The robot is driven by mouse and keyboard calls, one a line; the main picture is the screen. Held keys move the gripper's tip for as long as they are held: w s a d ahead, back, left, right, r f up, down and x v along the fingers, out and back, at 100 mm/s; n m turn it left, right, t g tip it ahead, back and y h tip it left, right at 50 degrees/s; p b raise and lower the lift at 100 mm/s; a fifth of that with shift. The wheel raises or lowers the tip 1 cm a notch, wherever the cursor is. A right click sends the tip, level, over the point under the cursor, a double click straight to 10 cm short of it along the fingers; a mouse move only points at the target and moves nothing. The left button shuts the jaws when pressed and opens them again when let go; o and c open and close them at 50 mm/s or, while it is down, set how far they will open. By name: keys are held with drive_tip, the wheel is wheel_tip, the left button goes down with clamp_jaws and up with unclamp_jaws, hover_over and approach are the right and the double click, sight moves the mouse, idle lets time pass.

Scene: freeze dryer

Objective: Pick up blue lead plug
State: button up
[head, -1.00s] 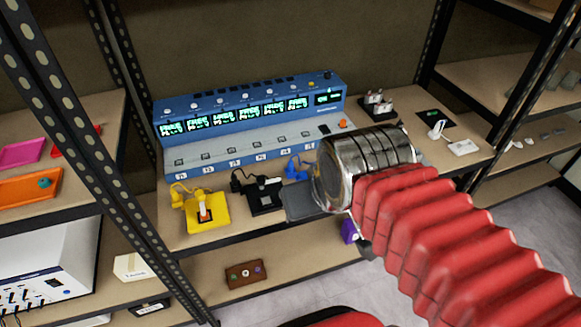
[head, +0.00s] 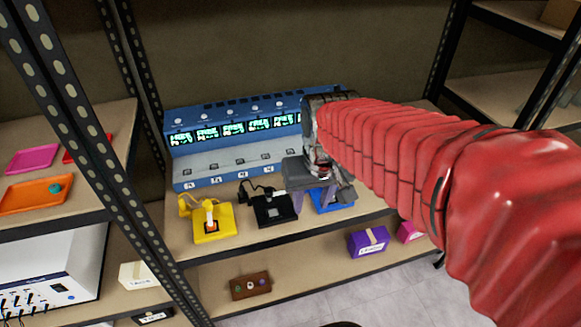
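The blue lead plug is mostly hidden behind my gripper, and I cannot make out the plug itself. Its blue base (head: 334,205) shows on the shelf below and right of my gripper. My gripper (head: 313,200) is over the shelf's front part, pointing down at the blue base. Its two fingers look apart, with nothing clearly seen between them. I cannot tell whether it touches the plug.
A yellow base with its lead (head: 212,225) and a black one (head: 272,209) stand to the left. The blue freeze dryer (head: 230,140) with lit displays stands behind. A purple box (head: 368,243) sits on the lower shelf. A shelf post (head: 100,150) rises at left.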

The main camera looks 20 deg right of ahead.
drive_tip(key=w+d+f+g, duration=0.1)
drive_tip(key=w+d+f, duration=0.1)
drive_tip(key=w, duration=0.6)
drive_tip(key=w+d+f+m, duration=0.1)
drive_tip(key=w+d+f, duration=0.1)
drive_tip(key=w, duration=0.7)
drive_tip(key=w+d+f+m+g, duration=0.1)
drive_tip(key=w+d+f, duration=0.1)
drive_tip(key=w, duration=0.7)
drive_tip(key=shift+f+g, duration=0.3)
drive_tip(key=shift+f, duration=0.05)
drive_tip(key=shift+d, duration=0.1)
wheel_tip(320, 180, down, 8)
drive_tip(key=shift+f, duration=0.25)
drive_tip(key=shift+f, duration=0.2)
